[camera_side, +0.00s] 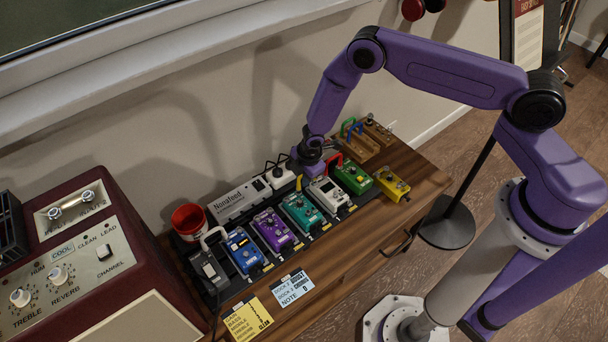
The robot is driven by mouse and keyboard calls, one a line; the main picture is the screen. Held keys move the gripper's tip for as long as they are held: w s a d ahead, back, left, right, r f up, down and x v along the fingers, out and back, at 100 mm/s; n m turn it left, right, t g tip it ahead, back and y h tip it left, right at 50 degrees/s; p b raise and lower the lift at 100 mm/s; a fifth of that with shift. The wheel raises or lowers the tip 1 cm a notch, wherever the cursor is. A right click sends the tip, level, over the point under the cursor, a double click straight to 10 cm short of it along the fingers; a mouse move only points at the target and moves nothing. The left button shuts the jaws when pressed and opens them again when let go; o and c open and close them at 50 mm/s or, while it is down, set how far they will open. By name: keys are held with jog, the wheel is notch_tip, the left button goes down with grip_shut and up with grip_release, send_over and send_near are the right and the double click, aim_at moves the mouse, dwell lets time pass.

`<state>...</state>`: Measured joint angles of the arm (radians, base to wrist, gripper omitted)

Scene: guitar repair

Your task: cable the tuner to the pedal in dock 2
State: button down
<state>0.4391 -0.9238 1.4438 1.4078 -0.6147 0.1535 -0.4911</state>
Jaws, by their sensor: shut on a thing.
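My gripper (300,170) is low behind the pedal row, near the teal pedal (300,211) and the light grey pedal (328,191). It appears shut on a patch cable, but its fingertips are largely hidden. The row also holds a blue pedal (243,249), a purple pedal (273,229) and a green pedal (354,177). I cannot tell which is the tuner; dock numbers are unreadable.
A grey box (208,267) with a pale looped cable (212,235) is at the left end. A red cup (188,221) stands nearby. Wooden blocks (361,148), green and blue loops and a yellow pedal (391,183) are right.

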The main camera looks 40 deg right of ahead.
jog(key=shift+f, duration=0.4)
jog(key=c, duration=0.6)
grip_release()
jog(key=shift+r, duration=4)
